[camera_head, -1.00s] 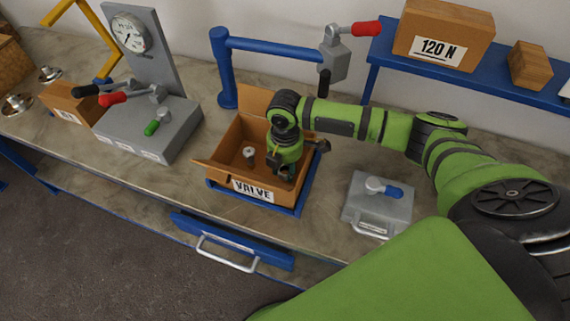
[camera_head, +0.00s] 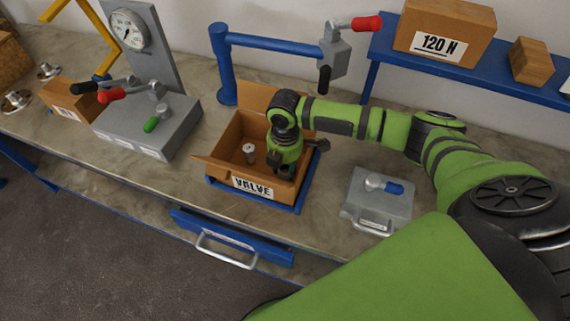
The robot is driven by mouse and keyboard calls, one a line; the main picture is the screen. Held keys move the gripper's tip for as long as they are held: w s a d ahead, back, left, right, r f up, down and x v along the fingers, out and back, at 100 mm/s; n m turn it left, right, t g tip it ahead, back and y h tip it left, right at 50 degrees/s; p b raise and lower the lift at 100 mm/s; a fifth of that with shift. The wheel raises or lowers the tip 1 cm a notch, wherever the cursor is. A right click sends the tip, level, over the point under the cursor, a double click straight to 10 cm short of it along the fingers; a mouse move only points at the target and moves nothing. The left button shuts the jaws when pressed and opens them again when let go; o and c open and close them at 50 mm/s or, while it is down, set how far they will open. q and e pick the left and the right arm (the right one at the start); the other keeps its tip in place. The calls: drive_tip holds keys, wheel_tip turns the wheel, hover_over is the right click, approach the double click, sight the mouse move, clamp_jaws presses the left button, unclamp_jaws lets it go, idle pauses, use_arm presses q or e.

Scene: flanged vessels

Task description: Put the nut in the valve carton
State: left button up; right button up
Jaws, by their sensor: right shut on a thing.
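The valve carton (camera_head: 253,186) is an open cardboard box labelled VALVE, standing on the bench in the middle of the view. My right gripper (camera_head: 283,172) reaches down into its right half, pointing downward. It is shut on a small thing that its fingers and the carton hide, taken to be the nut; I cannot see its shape. A small grey metal part (camera_head: 249,152) stands inside the carton, left of the gripper and apart from it. My left gripper is not in view.
A blue tray (camera_head: 300,204) lies under the carton. A blue post with arm (camera_head: 222,65) stands behind it. A grey gauge fixture (camera_head: 150,125) is to the left, a grey box with handle (camera_head: 378,205) to the right. A shelf carries a 120 N box (camera_head: 443,30).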

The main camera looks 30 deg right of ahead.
drive_tip(key=shift+f, duration=0.1)
drive_tip(key=o, duration=1.3)
wheel_tip(320, 180, up, 12)
